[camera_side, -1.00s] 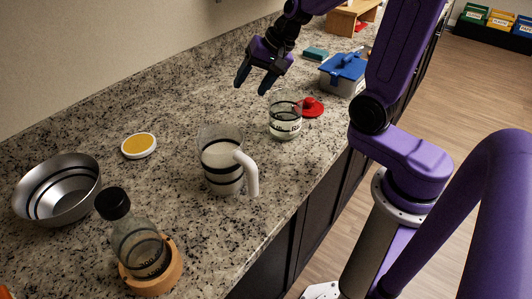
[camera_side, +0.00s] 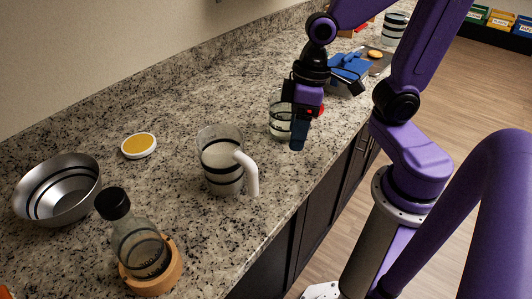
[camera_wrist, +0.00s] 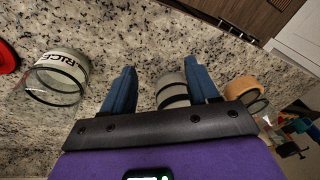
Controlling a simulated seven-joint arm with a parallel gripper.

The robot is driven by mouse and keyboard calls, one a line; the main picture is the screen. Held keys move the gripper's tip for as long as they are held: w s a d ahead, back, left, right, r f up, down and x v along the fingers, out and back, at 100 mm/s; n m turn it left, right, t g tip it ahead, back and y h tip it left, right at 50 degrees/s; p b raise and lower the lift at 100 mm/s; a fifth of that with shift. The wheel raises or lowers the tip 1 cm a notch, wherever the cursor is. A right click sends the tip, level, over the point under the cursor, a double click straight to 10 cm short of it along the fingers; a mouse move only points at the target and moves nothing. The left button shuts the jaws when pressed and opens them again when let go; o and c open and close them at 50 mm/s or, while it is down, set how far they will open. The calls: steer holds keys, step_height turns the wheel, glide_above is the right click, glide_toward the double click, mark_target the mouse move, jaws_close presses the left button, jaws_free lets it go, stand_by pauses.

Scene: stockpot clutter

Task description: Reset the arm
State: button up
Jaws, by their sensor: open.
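My gripper (camera_side: 298,147) hangs above the counter near its front edge, pointing down, in the side view. Its two blue fingers are spread with nothing between them in the wrist view (camera_wrist: 160,70). A glass jar (camera_side: 277,118) stands behind it, partly hidden by the gripper. In the wrist view this jar (camera_wrist: 60,75), labelled RICE, lies left of the fingers. A clear pitcher with black bands and a white handle (camera_side: 222,165) stands to the left of the gripper in the side view. It shows below the open fingers in the wrist view (camera_wrist: 172,92).
A metal bowl (camera_side: 55,190), a yellow-topped white dish (camera_side: 138,145) and a black-capped bottle (camera_side: 135,240) on a wooden base (camera_side: 165,280) stand at left. A red lid (camera_wrist: 6,58) shows at the wrist view's left edge.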

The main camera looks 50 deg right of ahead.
steer(key=s+d+n+h, duration=0.1)
steer(key=s+d+n, duration=0.1)
steer(key=s+n, duration=0.4)
steer(key=shift+s+f+h, duration=0.15)
steer(key=shift+s+h, duration=0.25)
steer(key=shift+s, duration=0.7)
